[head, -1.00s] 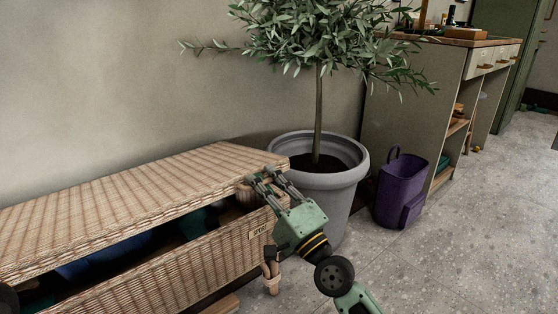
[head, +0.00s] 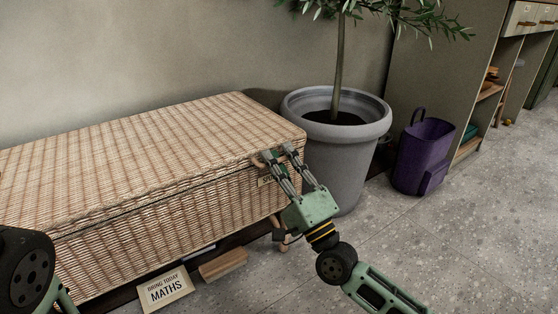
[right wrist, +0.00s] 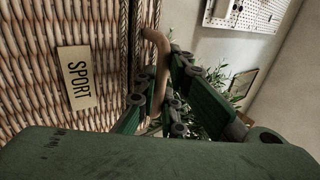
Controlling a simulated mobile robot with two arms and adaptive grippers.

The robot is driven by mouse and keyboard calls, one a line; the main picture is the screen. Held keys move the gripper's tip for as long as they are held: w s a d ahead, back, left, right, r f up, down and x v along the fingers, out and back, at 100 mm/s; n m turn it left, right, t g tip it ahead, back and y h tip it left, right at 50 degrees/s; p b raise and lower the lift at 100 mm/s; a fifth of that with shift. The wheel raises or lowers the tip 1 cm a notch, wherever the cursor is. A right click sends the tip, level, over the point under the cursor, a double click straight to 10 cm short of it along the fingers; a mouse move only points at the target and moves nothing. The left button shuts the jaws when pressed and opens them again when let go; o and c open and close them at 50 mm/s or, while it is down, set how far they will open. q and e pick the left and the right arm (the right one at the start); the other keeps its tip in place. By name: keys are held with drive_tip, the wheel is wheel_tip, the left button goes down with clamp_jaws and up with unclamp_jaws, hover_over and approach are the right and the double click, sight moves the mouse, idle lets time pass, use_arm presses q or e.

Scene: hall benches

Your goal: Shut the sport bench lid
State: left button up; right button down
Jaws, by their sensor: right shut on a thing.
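The woven wicker sport bench (head: 150,240) stands along the wall, and its lid (head: 150,145) lies down on the body with only a thin dark seam between them. My right gripper (head: 275,156) is at the lid's front edge near the right end. In the right wrist view its fingers are shut around a tan lid handle (right wrist: 157,60). The SPORT label (right wrist: 78,78) on the bench front is beside the fingers. My left gripper is out of view; only part of my left arm shows at the lower left.
A large grey pot (head: 345,150) with a small tree stands close to the bench's right end. A purple bin (head: 423,158) is further right. A MATHS sign (head: 167,290) and a wooden block (head: 222,264) lie below the bench front. The floor at right is clear.

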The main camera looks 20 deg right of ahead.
drive_tip(key=shift+s+a+f, duration=0.1)
drive_tip(key=shift+s+f, duration=0.05)
drive_tip(key=shift+f, duration=0.4)
drive_tip(key=c, duration=2.1)
unclamp_jaws()
drive_tip(key=shift+s+d, duration=0.1)
drive_tip(key=shift+d, duration=0.1)
drive_tip(key=v, duration=1.2)
